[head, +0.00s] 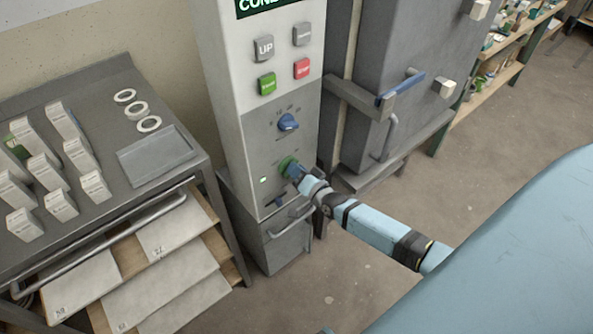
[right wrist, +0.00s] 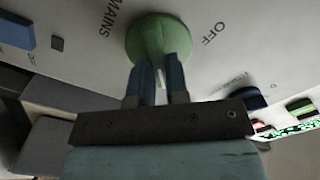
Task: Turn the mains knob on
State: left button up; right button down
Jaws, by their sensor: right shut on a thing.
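The mains knob is a round green knob (head: 286,163) low on the grey front of the control cabinet (head: 262,150). My right gripper (head: 294,171) reaches it from the lower right and is shut on it. In the right wrist view the green knob (right wrist: 158,32) sits between the two blue fingers (right wrist: 158,68), with the printed words MAINS to its left and OFF to its right. A small pale mark shows between the fingers; which setting it points to is unclear. My left gripper is not in view.
A blue dial (head: 288,122) sits above the knob, with green, red and grey buttons higher up. A small lit lamp (head: 263,180) is left of the knob. A grey kiln-like box (head: 400,90) stands right, a drawer table (head: 150,156) left. Floor is open in front.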

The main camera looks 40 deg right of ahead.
dwell(0.3)
jog(key=c, duration=1.1)
grip_release()
jog(key=s, duration=0.9)
jog(key=s+d, duration=0.1)
jog(key=s, duration=0.3)
jog(key=shift+s, duration=0.4)
jog(key=s+a+f+n+g+y, duration=0.1)
jog(key=s+a+n+g, duration=0.4)
jog(key=a, duration=0.5)
jog(key=s+a+n+g+y, duration=0.1)
jog(key=s+a+n+g, duration=0.1)
jog(key=s+a+n, duration=0.55)
jog(key=shift+m, duration=0.65)
jog(key=r+p, duration=0.3)
jog(key=p, duration=0.1)
jog(key=r+p, duration=0.4)
jog(key=a+r+p, duration=0.1)
jog(key=r+p, duration=0.3)
jog(key=p, duration=0.1)
jog(key=shift+s+r, duration=0.15)
